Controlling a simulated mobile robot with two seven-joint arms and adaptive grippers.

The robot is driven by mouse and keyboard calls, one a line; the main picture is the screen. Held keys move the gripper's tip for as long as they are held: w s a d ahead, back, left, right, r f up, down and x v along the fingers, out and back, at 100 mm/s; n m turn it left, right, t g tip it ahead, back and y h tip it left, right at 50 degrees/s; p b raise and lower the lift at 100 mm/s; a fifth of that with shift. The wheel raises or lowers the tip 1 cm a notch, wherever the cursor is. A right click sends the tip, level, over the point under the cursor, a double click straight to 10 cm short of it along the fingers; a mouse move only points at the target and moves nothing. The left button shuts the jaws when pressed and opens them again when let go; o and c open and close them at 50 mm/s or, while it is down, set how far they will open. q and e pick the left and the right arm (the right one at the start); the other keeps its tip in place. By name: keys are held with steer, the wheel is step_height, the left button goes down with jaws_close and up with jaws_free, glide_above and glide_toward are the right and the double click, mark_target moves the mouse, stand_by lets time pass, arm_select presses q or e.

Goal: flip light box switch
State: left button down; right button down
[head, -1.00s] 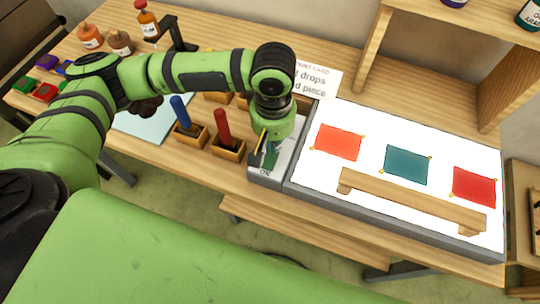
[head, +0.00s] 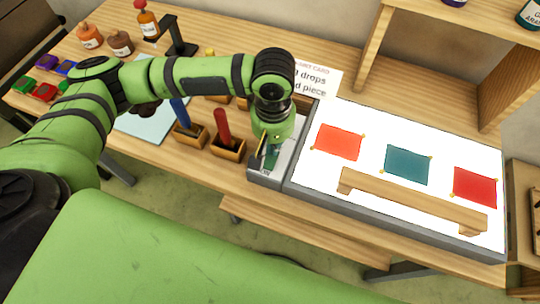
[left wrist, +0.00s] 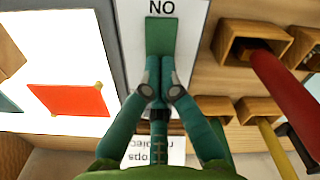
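The light box (head: 292,186) stands on the right of the bench, and its panel glows white. Its switch is a green rocker (left wrist: 162,37) on a grey strip at the box's left end, with lettering beside it that reads upside down as ON. My left gripper (head: 262,158) points down over this strip. In the left wrist view its two fingertips (left wrist: 160,78) are together with nothing seen between them, at the rocker's near end. I cannot tell whether they touch it. The fingers hide part of the strip. My right gripper is not in view.
Red, teal and red glass pieces (head: 407,164) and a wooden bridge (head: 410,200) lie on the lit panel. Wooden holders with a red-handled tool (head: 222,128) and a blue-handled tool (head: 180,112) stand close left of the strip. A printed card (head: 318,80) stands behind.

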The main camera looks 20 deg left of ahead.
arm_select(q)
steer(key=shift+f, duration=0.6)
step_height(320, 180, up, 7)
steer(key=p, duration=0.9)
steer(key=shift+r+p, duration=0.15)
steer(key=shift+p, duration=0.2)
stand_by(0.4)
